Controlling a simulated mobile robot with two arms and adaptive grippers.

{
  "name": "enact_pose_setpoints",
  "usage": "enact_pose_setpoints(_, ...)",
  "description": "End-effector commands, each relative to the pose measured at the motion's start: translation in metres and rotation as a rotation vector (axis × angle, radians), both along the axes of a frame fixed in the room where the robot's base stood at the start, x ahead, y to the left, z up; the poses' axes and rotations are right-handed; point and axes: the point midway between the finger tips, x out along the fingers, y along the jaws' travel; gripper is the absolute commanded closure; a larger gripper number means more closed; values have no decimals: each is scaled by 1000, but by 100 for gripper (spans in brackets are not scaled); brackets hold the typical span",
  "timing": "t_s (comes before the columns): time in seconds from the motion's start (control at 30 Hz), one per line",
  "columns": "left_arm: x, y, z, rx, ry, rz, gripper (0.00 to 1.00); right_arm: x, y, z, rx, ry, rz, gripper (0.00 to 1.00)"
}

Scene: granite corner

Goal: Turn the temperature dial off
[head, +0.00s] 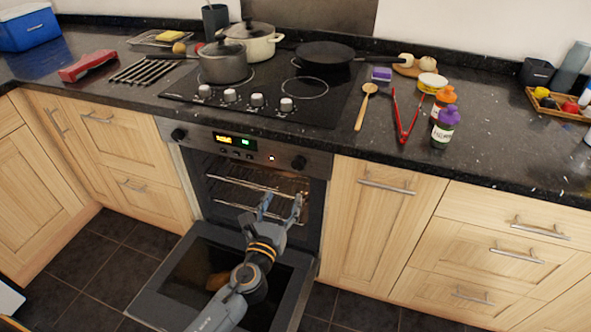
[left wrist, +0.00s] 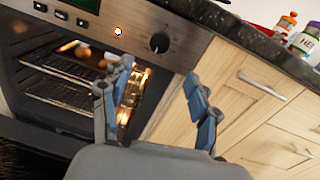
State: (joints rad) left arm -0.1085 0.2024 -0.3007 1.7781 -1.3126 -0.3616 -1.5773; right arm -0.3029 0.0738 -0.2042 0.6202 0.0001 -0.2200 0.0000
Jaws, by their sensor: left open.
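The oven control panel (head: 240,146) has a dark round dial at its right end (head: 298,163) and another at its left end (head: 179,135). I cannot read which is the temperature dial. A small lit indicator (head: 271,158) glows left of the right dial. In the left wrist view the right dial (left wrist: 159,42) shows near the top middle, beyond my fingertips. My left gripper (head: 281,205) is open and empty, in front of the oven opening and below the right dial, apart from it. Its two blue-tipped fingers also show in the left wrist view (left wrist: 157,82). My right gripper is not in view.
The oven door (head: 155,289) is folded down under my left arm. A rack (head: 240,187) sits in the lit oven. Wooden drawers (head: 500,237) flank the oven. The counter above holds hob knobs (head: 257,100), pots (head: 222,64), a wooden spoon (head: 361,112) and red tongs (head: 403,122).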

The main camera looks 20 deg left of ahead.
Motion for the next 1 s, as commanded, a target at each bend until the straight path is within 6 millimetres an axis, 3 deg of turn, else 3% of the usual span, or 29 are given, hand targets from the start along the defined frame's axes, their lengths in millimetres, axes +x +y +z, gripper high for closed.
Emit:
enact_pose_setpoints(0.17,36,1,2,-5,-2,2,39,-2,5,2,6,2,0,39)
enact_pose_setpoints(0.5,103,3,0,-8,2,2,39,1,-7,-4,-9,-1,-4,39)
enact_pose_setpoints(0.7,122,4,-1,-9,3,2,39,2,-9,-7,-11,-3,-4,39)
enact_pose_setpoints(1.0,126,4,-1,-9,4,2,39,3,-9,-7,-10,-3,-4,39)
